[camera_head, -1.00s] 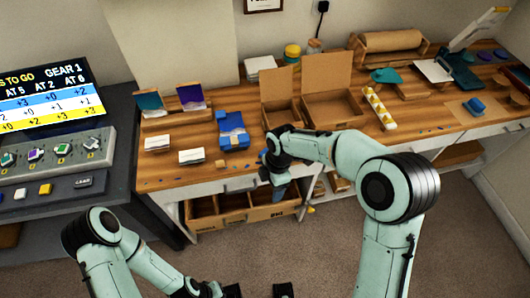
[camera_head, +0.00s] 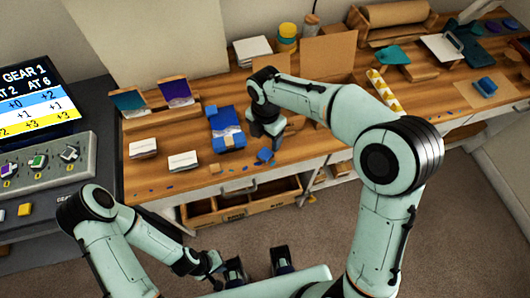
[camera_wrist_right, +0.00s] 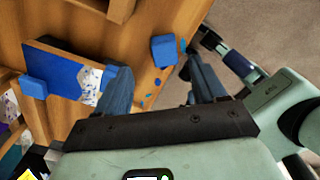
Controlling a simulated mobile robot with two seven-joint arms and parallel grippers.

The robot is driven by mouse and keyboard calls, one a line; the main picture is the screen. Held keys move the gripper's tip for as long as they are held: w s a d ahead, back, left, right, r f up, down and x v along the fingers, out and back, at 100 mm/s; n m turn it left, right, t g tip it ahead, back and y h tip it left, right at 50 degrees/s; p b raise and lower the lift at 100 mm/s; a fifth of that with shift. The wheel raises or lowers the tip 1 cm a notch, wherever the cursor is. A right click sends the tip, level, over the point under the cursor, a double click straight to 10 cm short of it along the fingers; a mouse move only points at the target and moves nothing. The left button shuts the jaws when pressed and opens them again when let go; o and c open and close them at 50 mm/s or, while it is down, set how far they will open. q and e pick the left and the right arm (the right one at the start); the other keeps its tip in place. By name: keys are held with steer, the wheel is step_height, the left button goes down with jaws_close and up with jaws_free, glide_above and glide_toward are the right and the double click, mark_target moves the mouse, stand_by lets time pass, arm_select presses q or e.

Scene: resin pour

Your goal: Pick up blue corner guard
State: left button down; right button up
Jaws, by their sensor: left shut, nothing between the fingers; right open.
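A small blue corner guard (camera_head: 265,156) lies loose near the front edge of the wooden table. In the right wrist view it (camera_wrist_right: 164,50) lies ahead of my right gripper, within the gap between the fingers as seen there, not gripped. My right gripper (camera_wrist_right: 160,85) is open and empty; in the head view it (camera_head: 265,138) points down just above the guard. A blue package (camera_head: 228,130) with a pale band lies to the left, with blue corner pieces (camera_wrist_right: 35,87) at its corners. My left gripper (camera_head: 213,266) is shut and empty, low in front of the table.
Several tiny blue bits lie along the table's front edge. White card stacks (camera_head: 183,161) lie left of the package. An open drawer (camera_head: 235,207) juts out below. Cardboard boxes (camera_head: 328,56) stand behind my right arm.

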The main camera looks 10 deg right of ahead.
mark_target(266, 152)
steer(key=shift+f, duration=0.7)
steer(key=f, duration=0.2)
steer(key=s+f, duration=0.1)
steer(key=f, duration=0.1)
steer(key=shift+f, duration=0.2)
steer(key=shift+w+f+b, duration=0.1)
steer(key=shift+f+b, duration=0.2)
steer(key=shift+f, duration=0.1)
steer(key=c, duration=1.1)
steer(key=shift+r, duration=0.15)
